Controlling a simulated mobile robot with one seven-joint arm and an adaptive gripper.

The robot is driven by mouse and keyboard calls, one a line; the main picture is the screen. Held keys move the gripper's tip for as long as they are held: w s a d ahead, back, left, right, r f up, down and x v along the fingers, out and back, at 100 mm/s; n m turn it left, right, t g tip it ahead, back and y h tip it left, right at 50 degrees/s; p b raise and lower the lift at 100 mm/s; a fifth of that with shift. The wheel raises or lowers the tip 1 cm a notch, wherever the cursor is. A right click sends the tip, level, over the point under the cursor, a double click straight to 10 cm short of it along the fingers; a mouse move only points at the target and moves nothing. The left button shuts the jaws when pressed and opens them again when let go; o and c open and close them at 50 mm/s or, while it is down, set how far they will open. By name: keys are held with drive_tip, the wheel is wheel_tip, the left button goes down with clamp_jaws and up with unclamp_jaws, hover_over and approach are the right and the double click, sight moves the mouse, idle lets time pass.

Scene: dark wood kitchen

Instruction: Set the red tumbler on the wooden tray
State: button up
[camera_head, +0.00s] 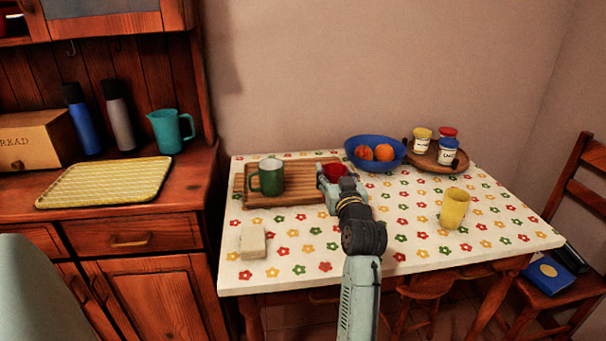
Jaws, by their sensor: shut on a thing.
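The red tumbler (335,170) shows only as a red rim and part of its side, between the fingers of my gripper (333,179). My gripper is shut on it, at the right end of the wooden tray (291,199). The arm hides the tumbler's lower part, so I cannot tell whether it touches the tray or is held above it. The tray lies on the back left of the table, and a green mug (269,178) stands on its left half.
A blue bowl (362,144) with oranges stands just right of the tray, and a round board (427,161) with several jars is beyond it. A yellow tumbler (454,208) stands at the right, and a pale block (252,242) lies at the front left. The flowered tablecloth (310,262) is clear at the front.

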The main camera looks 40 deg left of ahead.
drive_tip(key=w+a+f+p, duration=0.1)
drive_tip(key=w+a, duration=0.2)
drive_tip(key=w+a+f+p, duration=0.2)
drive_tip(key=w+a, duration=0.1)
drive_tip(key=a, duration=0.1)
drive_tip(key=w+a+f+p, duration=0.1)
drive_tip(key=w+a, duration=0.3)
drive_tip(key=shift+w+a+f+p, duration=0.1)
drive_tip(key=shift+a+f+p, duration=0.05)
drive_tip(key=shift+f+p, duration=0.25)
drive_tip(key=shift+f, duration=0.15)
drive_tip(key=shift+f+b, duration=0.15)
drive_tip(key=shift+b, duration=0.2)
drive_tip(key=o, duration=1.2)
drive_tip(key=shift+c, duration=0.2)
